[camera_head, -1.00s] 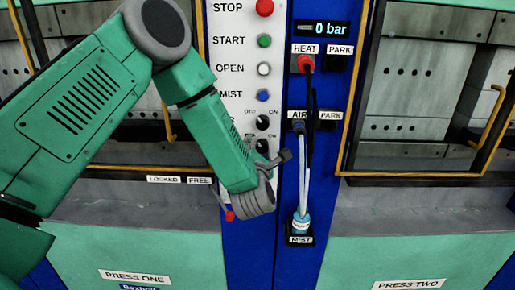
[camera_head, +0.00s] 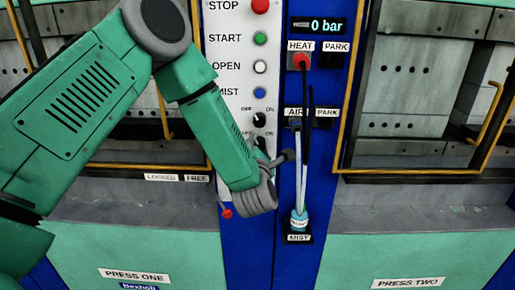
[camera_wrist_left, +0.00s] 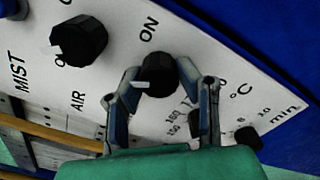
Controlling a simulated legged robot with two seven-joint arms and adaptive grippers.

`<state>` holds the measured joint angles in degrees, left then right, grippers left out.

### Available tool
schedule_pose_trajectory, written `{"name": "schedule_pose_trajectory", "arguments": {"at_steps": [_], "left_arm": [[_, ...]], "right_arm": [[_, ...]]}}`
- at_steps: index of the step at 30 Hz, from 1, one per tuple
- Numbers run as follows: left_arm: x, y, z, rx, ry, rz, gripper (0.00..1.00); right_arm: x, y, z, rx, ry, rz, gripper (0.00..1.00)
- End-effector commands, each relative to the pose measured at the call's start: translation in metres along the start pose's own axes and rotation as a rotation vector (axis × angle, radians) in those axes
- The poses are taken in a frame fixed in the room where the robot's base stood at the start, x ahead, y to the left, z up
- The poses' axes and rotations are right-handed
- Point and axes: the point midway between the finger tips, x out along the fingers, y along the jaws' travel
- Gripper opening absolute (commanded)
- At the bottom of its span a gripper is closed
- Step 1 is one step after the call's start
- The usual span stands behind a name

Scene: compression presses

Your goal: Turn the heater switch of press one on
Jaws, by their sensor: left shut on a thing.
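Press one's panel (camera_head: 224,120) shows two black rotary knobs under its push buttons. The upper one is the air knob (camera_head: 260,119), also in the left wrist view (camera_wrist_left: 80,42). The lower one, which I take as the heater switch (camera_wrist_left: 158,75), has a white pointer aimed left in the wrist view, with ON printed above it. Its own name label is hidden. My left gripper (camera_wrist_left: 157,78) is shut on this lower knob, one finger on each side. In the head view my left wrist covers much of it. My right gripper is not in view.
Right of the panel, a red plug (camera_head: 301,62) sits in the HEAT socket, and hoses hang beside my left wrist down to the MIST socket (camera_head: 298,238). A small red-tipped lever (camera_head: 226,213) is below the wrist. Press two (camera_head: 408,283) stands at the right.

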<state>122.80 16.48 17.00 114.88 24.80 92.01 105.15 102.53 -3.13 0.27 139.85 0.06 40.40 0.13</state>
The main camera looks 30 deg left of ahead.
Motion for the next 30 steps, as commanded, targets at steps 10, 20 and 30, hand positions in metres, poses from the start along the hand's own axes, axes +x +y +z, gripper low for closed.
{"name": "schedule_pose_trajectory", "arguments": {"at_steps": [10,20,30], "left_arm": [[-0.001,-0.003,0.003,0.276,-0.011,-0.004,0.0],[-0.002,-0.004,0.003,0.589,-0.011,-0.007,0.0],[-0.002,-0.006,0.002,0.842,-0.011,-0.012,0.0]], "right_arm": [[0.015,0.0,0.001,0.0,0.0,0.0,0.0],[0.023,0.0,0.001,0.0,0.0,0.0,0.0],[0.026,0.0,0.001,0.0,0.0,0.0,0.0]]}}
